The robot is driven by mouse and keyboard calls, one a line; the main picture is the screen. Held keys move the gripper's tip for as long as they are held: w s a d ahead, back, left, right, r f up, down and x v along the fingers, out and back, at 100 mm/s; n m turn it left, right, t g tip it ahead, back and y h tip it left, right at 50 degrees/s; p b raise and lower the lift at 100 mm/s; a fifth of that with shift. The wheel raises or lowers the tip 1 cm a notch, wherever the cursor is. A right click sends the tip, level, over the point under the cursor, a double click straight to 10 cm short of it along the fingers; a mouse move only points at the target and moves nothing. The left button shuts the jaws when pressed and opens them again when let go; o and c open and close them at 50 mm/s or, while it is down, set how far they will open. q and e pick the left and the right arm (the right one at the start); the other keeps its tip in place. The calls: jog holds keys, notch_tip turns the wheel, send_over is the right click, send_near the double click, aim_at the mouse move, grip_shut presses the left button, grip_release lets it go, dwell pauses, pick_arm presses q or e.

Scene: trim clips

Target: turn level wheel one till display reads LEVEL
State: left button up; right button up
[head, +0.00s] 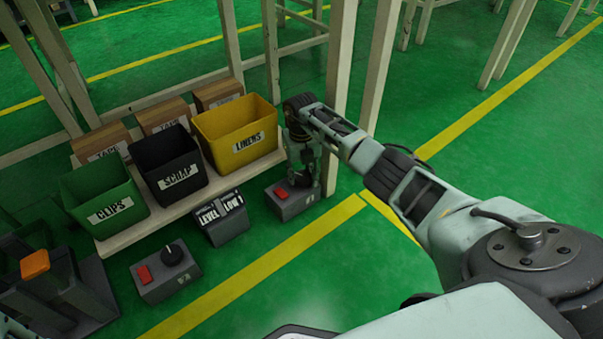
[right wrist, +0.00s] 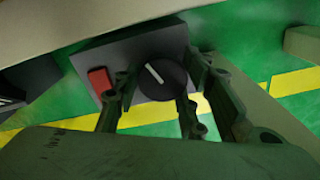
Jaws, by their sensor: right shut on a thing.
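Level wheel one is a dark round knob (right wrist: 163,78) with a white line, on a grey box (head: 298,206) marked 1 with a red button (head: 281,192). My right gripper (head: 305,178) points down over this box and hides the wheel in the head view. In the right wrist view its fingers (right wrist: 160,90) are on both sides of the knob, shut on it; the white line slants from upper left to lower right. The display (head: 222,217) stands left of the box; it is labelled LEVEL and appears to read LOW 1. My left gripper is not in view.
A second grey box (head: 166,275) with a knob and red button, marked 2, stands at front left. Green CLIPS (head: 103,197), black SCRAP (head: 170,163) and yellow LINENS (head: 235,130) bins sit on a low shelf. A pale post (head: 341,85) rises beside my right gripper.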

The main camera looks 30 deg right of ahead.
aim_at(301, 176)
jog(key=shift+a, duration=0.15)
jog(key=o, duration=1.1)
jog(key=shift+r, duration=0.15)
notch_tip(301, 176, up, 12)
